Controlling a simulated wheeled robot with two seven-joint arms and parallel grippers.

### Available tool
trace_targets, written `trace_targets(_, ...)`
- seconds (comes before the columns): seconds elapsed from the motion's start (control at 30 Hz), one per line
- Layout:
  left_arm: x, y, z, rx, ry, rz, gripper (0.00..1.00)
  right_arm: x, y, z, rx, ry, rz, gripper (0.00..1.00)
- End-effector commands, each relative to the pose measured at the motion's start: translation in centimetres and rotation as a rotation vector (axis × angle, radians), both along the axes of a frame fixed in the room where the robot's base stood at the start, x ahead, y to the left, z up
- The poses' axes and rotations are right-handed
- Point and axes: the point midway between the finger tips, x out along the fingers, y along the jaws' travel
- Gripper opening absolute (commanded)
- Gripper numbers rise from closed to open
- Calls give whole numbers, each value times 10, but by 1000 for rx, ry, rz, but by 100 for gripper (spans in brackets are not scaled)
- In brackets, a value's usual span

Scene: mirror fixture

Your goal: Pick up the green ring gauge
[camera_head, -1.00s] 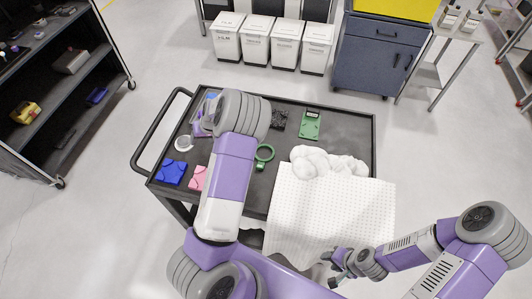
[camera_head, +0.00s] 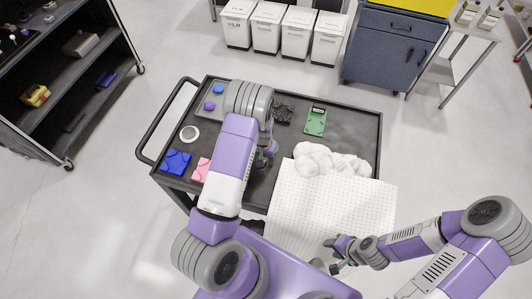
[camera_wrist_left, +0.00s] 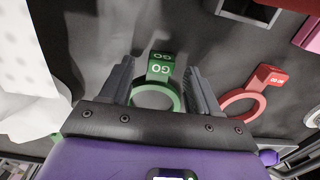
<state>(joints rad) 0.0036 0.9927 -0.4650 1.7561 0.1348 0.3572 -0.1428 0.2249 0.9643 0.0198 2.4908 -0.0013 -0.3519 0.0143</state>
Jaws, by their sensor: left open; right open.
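The green ring gauge (camera_wrist_left: 161,69) shows in the left wrist view, its tab marked GO and its ring lying between the two jaws. My left gripper (camera_head: 266,158) is open around it, one finger on each side; I cannot tell whether the fingers touch it. In the head view my left arm and gripper hide nearly all of the green gauge. A red ring gauge (camera_wrist_left: 243,103) lies to the right of the jaws in the left wrist view. My right gripper (camera_head: 337,257) is apart, near the lower end of the white mat, open and empty.
The dark cart (camera_head: 352,118) also carries a blue block (camera_head: 175,163), a pink block (camera_head: 201,171), a white ring (camera_head: 189,133), a black part (camera_head: 283,113) and a green device (camera_head: 316,121). A crumpled white cloth (camera_head: 330,161) and white mat (camera_head: 325,213) lie right of the gauge.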

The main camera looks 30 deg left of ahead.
Motion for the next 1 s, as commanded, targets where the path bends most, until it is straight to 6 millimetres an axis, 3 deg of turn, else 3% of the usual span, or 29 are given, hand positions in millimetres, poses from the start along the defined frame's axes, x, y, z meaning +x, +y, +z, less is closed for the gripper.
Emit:
trace_targets(0.1,0,0,-11,0,-1,2,62,0,0,1,0,0,0,43)
trace_targets(0.37,0,0,-13,0,-2,1,62,0,0,1,0,0,0,43)
trace_targets(0.77,0,0,-13,0,-1,1,0,0,0,1,0,0,0,43)
trace_targets(1.0,1,0,-12,0,-2,1,0,0,0,1,0,0,0,43)
